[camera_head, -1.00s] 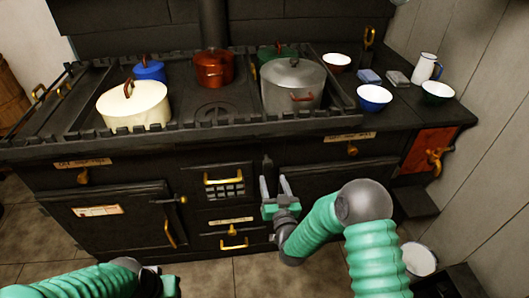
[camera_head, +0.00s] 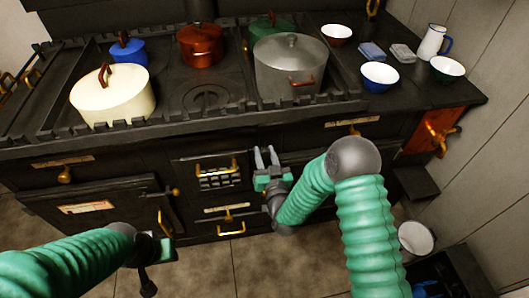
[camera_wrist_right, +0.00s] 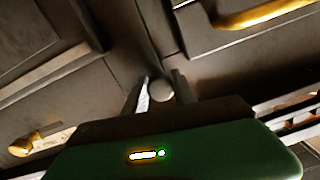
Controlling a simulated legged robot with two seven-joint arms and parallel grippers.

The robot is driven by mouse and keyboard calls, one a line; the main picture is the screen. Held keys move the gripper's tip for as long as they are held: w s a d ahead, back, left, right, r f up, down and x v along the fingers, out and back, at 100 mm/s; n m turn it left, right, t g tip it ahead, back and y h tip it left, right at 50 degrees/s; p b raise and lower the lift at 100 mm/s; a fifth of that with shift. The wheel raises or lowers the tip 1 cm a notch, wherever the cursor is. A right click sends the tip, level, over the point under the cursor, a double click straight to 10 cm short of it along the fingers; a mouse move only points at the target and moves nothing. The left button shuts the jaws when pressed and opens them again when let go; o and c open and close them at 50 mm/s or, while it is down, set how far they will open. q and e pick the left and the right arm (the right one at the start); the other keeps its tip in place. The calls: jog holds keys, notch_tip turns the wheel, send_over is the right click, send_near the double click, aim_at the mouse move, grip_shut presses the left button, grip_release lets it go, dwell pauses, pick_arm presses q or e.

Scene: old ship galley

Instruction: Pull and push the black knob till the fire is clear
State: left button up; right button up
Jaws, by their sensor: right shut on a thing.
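The black cast-iron stove (camera_head: 120,145) fills the head view. My right gripper (camera_head: 266,157) is at the stove front, just right of the barred grate (camera_head: 218,178). In the right wrist view my right gripper (camera_wrist_right: 160,88) is shut on the knob (camera_wrist_right: 160,91), a small round dark-grey end seen between the two fingers. In the head view the knob is hidden by the fingers. No flame shows behind the grate bars. My left gripper (camera_head: 150,262) hangs low in front of the stove's left door, away from the knob; its fingers are too dark to read.
A cream pot (camera_head: 115,100), blue pot (camera_head: 128,52), red pot (camera_head: 200,45), green pot (camera_head: 268,27) and large grey pot (camera_head: 290,75) stand on top. Bowls and a white jug (camera_head: 432,42) stand at right. A white bucket (camera_head: 416,238) is on the floor.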

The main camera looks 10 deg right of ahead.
grip_shut()
dwell(1.0)
